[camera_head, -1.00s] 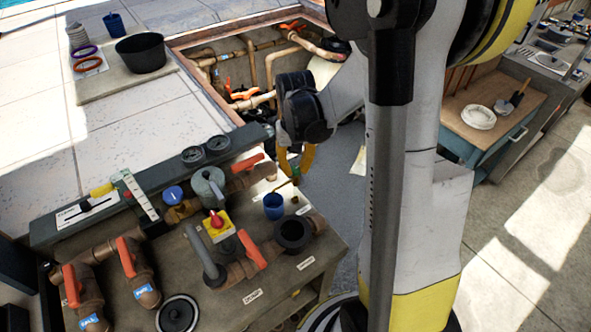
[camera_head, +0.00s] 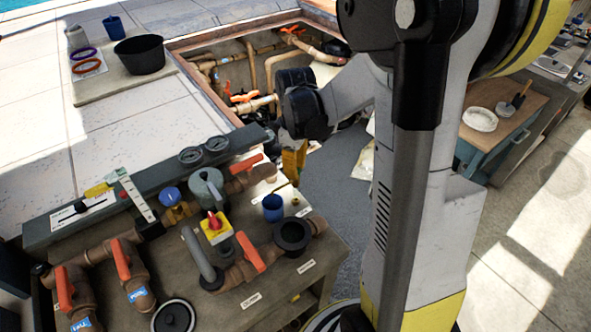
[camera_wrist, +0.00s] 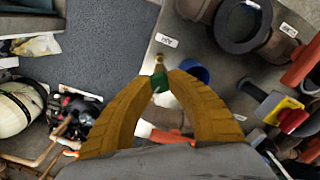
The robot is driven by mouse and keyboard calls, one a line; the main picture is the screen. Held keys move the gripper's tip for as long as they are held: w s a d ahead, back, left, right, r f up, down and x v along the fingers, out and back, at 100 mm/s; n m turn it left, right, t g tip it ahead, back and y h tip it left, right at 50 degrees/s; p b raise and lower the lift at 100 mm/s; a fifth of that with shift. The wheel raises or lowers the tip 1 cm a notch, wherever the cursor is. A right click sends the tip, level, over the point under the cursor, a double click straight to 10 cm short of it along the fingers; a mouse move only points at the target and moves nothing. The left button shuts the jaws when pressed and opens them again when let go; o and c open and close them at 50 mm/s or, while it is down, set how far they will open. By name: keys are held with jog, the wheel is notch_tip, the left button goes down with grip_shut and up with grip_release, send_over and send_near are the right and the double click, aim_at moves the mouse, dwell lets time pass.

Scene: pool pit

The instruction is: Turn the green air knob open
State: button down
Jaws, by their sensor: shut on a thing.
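The green air knob (camera_wrist: 159,81) shows in the wrist view between the tips of my yellow fingers. A brass fitting (camera_wrist: 170,63) sits beside it at the bench edge. My gripper (camera_wrist: 160,79) is shut on the knob, with a fingertip on each side that covers part of it. In the head view my gripper (camera_head: 293,168) is at the far right corner of the bench, behind the blue cup. The knob is hidden by the fingers there, so its angle cannot be told.
The bench (camera_head: 278,291) holds a blue cup (camera_head: 273,207), a black-collared pipe (camera_head: 292,234), a red knob on a yellow box (camera_head: 215,226) and orange-handled valves. The cup (camera_wrist: 191,72) is close to my right finger in the wrist view. An open pit with pipes lies behind.

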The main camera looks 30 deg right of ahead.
jog(key=n, duration=0.6)
jog(key=shift+b, duration=0.35)
jog(key=shift+n, duration=0.4)
jog(key=c, duration=1.2)
grip_release()
jog(key=shift+o, duration=0.2)
notch_tip(320, 180, up, 12)
